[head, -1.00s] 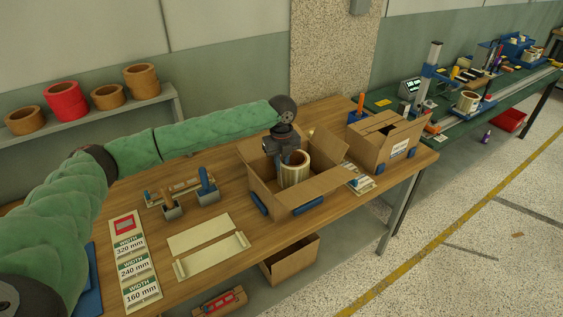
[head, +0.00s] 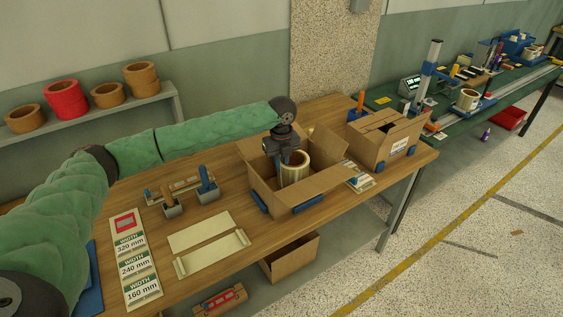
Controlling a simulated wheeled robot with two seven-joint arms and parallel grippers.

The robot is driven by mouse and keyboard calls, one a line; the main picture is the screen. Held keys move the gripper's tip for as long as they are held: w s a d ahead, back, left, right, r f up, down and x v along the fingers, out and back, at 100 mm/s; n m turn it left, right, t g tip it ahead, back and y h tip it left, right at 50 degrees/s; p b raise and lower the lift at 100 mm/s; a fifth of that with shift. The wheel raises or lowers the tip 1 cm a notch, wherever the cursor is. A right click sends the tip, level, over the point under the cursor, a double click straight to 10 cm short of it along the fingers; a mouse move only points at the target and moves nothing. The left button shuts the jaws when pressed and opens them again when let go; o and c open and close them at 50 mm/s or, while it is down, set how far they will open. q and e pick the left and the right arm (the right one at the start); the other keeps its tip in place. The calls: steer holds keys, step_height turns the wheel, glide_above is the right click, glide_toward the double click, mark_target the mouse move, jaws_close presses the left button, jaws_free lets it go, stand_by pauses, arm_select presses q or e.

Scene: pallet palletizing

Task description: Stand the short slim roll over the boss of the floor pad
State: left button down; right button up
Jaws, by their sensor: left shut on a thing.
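A short pale cream roll (head: 294,174) stands about upright inside an open cardboard box (head: 311,188) on the wooden bench. My left gripper (head: 288,157) reaches down into the box from above and is shut on the near-left part of the roll's rim. The box walls and the roll hide the box floor. I cannot see a floor pad or its boss, nor whether the roll's lower end touches anything. My right gripper is out of view.
A closed carton (head: 385,138) stands to the right of the open box. Tool holders (head: 206,188), a cream tray (head: 212,254) and a width board (head: 134,262) lie to the left. Brown and red rolls (head: 65,98) sit on the back shelf. The box flaps stick outward.

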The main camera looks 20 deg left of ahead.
mark_target(282, 170)
arm_select(q)
steer(key=shift+f, duration=1.65)
steer(key=c, duration=1.3)
jaws_free()
steer(key=shift+f, duration=0.1)
